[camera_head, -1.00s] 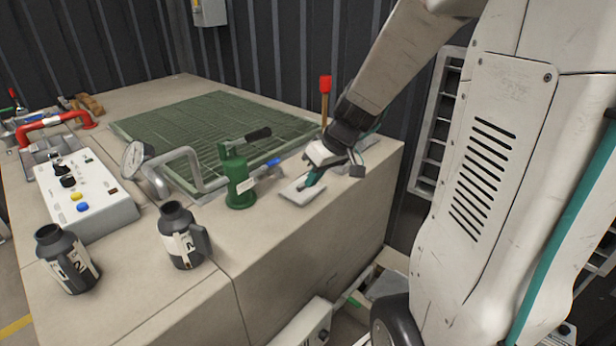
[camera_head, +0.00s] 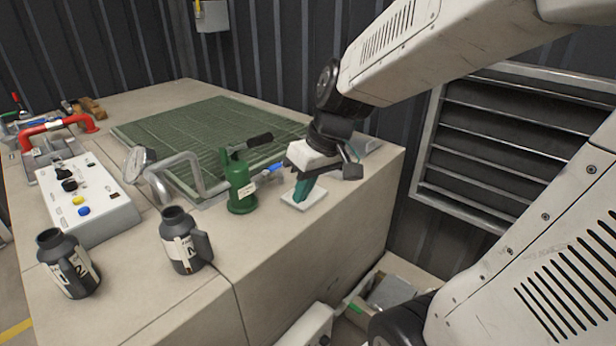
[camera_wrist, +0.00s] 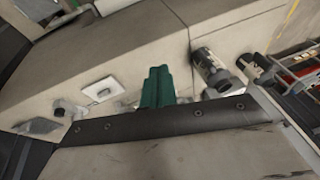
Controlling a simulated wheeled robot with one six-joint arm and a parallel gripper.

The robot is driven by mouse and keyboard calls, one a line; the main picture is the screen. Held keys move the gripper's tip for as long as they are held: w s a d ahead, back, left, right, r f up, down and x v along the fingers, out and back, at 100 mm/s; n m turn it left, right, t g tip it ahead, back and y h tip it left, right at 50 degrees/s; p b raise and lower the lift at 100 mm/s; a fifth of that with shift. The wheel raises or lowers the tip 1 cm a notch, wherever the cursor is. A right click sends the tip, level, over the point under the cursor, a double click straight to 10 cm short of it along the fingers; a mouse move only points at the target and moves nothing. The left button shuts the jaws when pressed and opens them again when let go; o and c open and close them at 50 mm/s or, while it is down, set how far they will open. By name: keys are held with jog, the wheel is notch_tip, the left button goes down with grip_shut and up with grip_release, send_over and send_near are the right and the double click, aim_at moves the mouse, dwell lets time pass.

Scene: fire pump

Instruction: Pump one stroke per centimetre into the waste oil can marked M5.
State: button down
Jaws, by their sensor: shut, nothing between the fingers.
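The green hand pump (camera_head: 240,188) stands upright on the bench, its black handle (camera_head: 256,140) sticking out to the right. Two dark cans with white labels, the left can (camera_head: 68,264) and the right can (camera_head: 184,243), stand at the front. Their labels show partial marks; I cannot read M5 on either. My gripper (camera_head: 301,194) is right of the pump, shut and empty, its green fingers pointing down in front of a small white plate (camera_head: 316,199). In the wrist view the shut fingers (camera_wrist: 157,84) show apart from the white plate (camera_wrist: 102,89).
A white control box (camera_head: 95,215) with knobs and buttons stands at the left. A gauge (camera_head: 136,160) and a bent grey pipe (camera_head: 185,160) stand between the box and pump. A green grating (camera_head: 190,130) lies behind. A louvred vent (camera_head: 510,150) is on the right wall.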

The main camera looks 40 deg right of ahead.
jog(key=s+a+r+h, duration=0.1)
jog(key=s+r, duration=0.1)
jog(key=s, duration=0.5)
jog(key=s+a+r+m+g+h, duration=0.1)
jog(key=s+a+r, duration=0.1)
jog(key=s, duration=0.5)
jog(key=shift+m+g+h, duration=0.3)
jog(key=shift+h, duration=0.1)
jog(key=shift+w+r, duration=0.1)
